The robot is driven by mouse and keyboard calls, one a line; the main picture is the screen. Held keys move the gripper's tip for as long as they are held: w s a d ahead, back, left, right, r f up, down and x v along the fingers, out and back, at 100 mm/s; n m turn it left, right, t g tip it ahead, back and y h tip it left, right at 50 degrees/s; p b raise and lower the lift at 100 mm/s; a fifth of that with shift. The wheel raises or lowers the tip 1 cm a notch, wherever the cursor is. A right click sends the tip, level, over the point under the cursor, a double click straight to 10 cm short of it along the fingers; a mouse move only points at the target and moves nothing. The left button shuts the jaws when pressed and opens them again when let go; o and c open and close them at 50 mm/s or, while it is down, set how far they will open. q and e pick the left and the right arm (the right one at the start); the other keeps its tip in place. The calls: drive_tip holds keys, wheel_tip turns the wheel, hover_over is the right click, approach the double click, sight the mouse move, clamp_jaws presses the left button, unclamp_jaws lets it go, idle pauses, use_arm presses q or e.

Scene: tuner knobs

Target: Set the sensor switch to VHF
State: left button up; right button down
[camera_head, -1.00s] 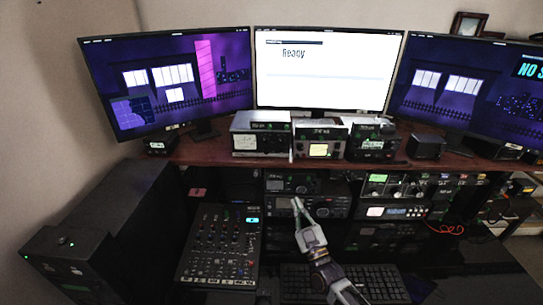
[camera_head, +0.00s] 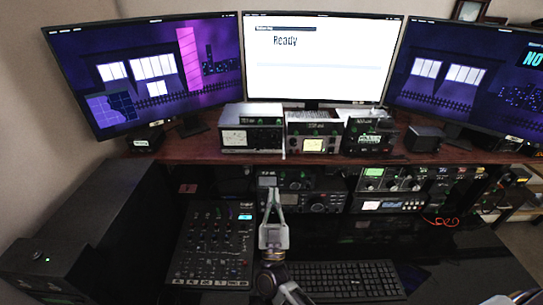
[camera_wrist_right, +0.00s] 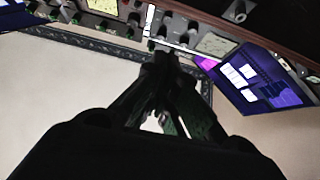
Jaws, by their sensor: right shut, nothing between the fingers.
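My right gripper (camera_head: 271,191) is shut and empty, pointing up in front of the dark radio units below the shelf. In the right wrist view its fingertips (camera_wrist_right: 164,58) meet in front of a row of panels with knobs and meters. Three small tuner boxes stand on the shelf: a left box with a white meter (camera_head: 234,138), a middle box with a pale yellow display (camera_head: 312,145) and a right dark box (camera_head: 371,138). Their knobs and labels are too small to read, so I cannot pick out the sensor switch or its setting. My left gripper is not in view.
A wooden shelf (camera_head: 205,158) carries the boxes and three monitors; the middle monitor (camera_head: 320,55) reads "Ready". A mixer (camera_head: 215,245) and a keyboard (camera_head: 345,280) lie on the dark desk. More radio units (camera_head: 390,205) sit under the shelf at right.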

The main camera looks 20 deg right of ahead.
sight(274, 157)
drive_tip(key=shift+w+r, duration=0.1)
drive_tip(key=shift+w, duration=0.05)
drive_tip(key=shift+w+d+f+p+x, duration=0.1)
drive_tip(key=shift+w+f+p+x, duration=0.35)
drive_tip(key=shift+x, duration=1.65)
drive_tip(key=shift+w+d+f+p+x, duration=0.1)
drive_tip(key=shift+f+p+x, duration=0.4)
drive_tip(key=shift+x, duration=1.55)
drive_tip(key=shift+w+d+f+p+x, duration=0.2)
drive_tip(key=shift+p+x, duration=0.5)
drive_tip(key=shift+x, duration=1.4)
drive_tip(key=shift+a, duration=0.1)
drive_tip(key=shift+w+f+t+b, duration=0.25)
drive_tip(key=shift+w+t+b, duration=0.2)
drive_tip(key=shift+b, duration=1.15)
drive_tip(key=shift+s, duration=0.1)
